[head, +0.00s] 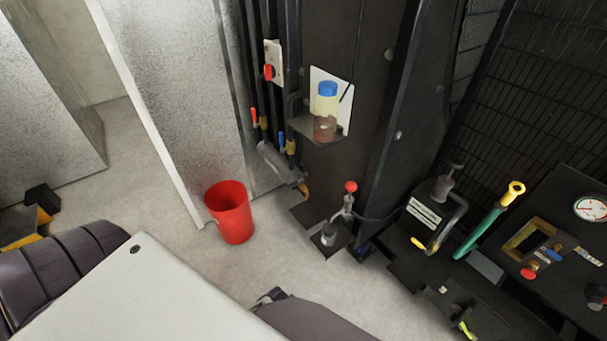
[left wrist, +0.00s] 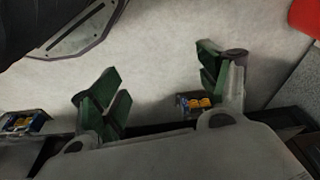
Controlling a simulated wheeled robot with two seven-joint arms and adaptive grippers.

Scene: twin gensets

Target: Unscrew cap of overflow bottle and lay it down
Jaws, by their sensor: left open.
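The overflow bottle (head: 325,112) stands upright on a small dark shelf in front of a white plate on the dark machine panel, in the head view. Its blue cap (head: 327,89) sits on top, and brownish fluid shows in the lower part. My left gripper (left wrist: 160,85) shows in the left wrist view with its two green-padded fingers wide apart and nothing between them. It is over the pale floor, and neither bottle nor cap is in that view. My right gripper is in neither view.
A red bucket (head: 230,212) stands on the floor left of the machine. Valves with red and blue handles (head: 281,142) are left of the bottle shelf (head: 301,127). A red-knobbed lever (head: 350,187) stands below it. The floor (head: 290,255) before the bucket is clear.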

